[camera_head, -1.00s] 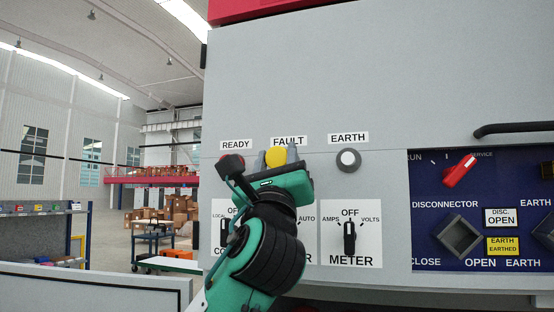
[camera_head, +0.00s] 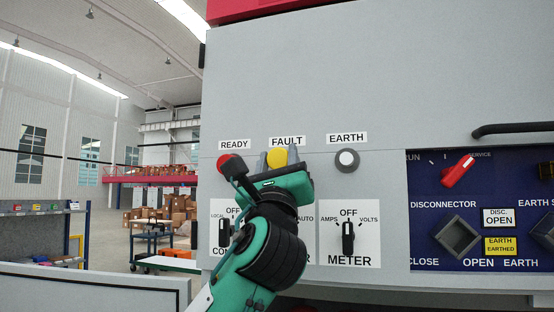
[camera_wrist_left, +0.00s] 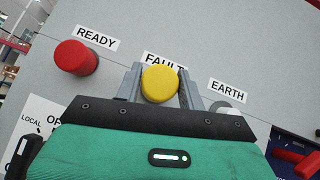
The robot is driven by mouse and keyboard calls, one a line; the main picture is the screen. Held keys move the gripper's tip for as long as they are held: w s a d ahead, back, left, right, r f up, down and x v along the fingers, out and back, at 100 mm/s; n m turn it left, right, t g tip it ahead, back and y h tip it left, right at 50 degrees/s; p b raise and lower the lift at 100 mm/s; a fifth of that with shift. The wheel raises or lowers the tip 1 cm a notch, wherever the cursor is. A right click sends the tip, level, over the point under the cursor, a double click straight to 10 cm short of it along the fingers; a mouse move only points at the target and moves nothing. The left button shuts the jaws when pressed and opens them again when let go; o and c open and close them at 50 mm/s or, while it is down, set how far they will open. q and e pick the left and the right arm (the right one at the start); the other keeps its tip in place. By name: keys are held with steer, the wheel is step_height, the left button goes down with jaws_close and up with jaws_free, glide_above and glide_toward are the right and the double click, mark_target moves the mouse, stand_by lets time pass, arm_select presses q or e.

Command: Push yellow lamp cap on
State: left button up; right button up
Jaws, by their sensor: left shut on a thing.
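The yellow lamp cap (camera_head: 277,157) is at the panel just under the FAULT label. My left gripper (camera_head: 278,160) is shut on it, and the cap also shows between the two grey fingers in the left wrist view (camera_wrist_left: 160,84). Its round yellow face points toward the wrist camera. The back of the cap and any lamp base behind it are hidden, so I cannot tell how deep it sits. My right gripper is not in view.
A red lamp (camera_wrist_left: 75,58) under READY is close left of the gripper. A white lamp (camera_head: 346,159) under EARTH is to the right. Below are the METER switch (camera_head: 348,236) and another partly covered switch. A dark handle (camera_head: 515,129) sticks out at far right.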

arm_select(q)
steer(key=shift+w+d, duration=0.2)
steer(key=shift+w, duration=0.3)
steer(key=shift+w+d, duration=0.15)
steer(key=shift+w, duration=0.35)
steer(key=o, duration=1)
steer(key=shift+o, duration=0.2)
steer(key=d+b+v, duration=0.1)
steer(key=b+v, duration=0.5)
steer(key=v, duration=0.7)
steer(key=shift+s+a+f+b, duration=0.2)
steer(key=shift+a+f+b, duration=0.2)
steer(key=shift+a, duration=0.1)
